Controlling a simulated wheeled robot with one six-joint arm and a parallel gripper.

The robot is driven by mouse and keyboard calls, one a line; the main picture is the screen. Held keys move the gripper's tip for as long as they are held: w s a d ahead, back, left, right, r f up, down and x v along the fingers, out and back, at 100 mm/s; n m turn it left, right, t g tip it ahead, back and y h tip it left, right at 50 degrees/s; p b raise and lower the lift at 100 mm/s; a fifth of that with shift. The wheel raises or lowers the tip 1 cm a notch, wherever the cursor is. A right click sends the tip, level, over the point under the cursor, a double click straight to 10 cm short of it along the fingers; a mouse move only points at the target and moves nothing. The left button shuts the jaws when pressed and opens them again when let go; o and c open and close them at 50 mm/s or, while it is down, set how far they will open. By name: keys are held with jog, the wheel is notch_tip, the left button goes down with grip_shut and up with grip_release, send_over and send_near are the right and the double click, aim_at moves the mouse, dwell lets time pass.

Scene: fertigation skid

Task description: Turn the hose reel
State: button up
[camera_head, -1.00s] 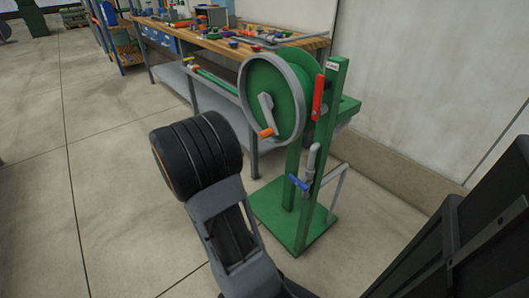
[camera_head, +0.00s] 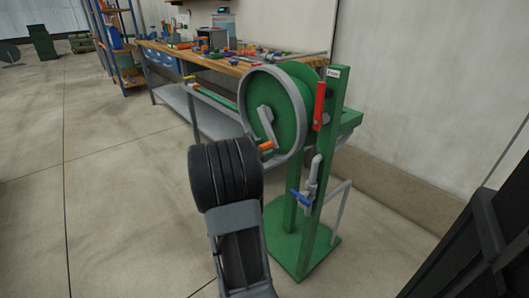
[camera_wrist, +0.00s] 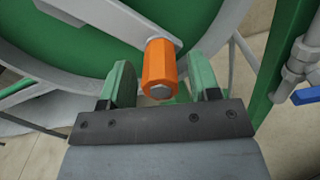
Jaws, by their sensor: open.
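The hose reel (camera_head: 287,117) is a green drum with a grey rim on a green stand. Its grey crank arm (camera_head: 266,122) carries an orange handle (camera_head: 266,146), at the lower middle of the reel face. In the wrist view the orange handle (camera_wrist: 160,68) points toward me and lies between the two green fingers of my gripper (camera_wrist: 162,85). The fingers are open, with a gap on each side of the handle. In the head view my arm's wrist hides the fingers.
A red lever (camera_head: 320,106) and a blue-handled valve (camera_head: 301,198) are on the stand post, right of the reel. A workbench (camera_head: 165,52) with tools and parts stands behind. The floor at left is clear.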

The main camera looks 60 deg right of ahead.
jog(key=shift+s+d, duration=0.15)
jog(key=shift+d, duration=0.35)
jog(key=shift+c, duration=0.2)
grip_shut()
jog(key=shift+a, duration=0.1)
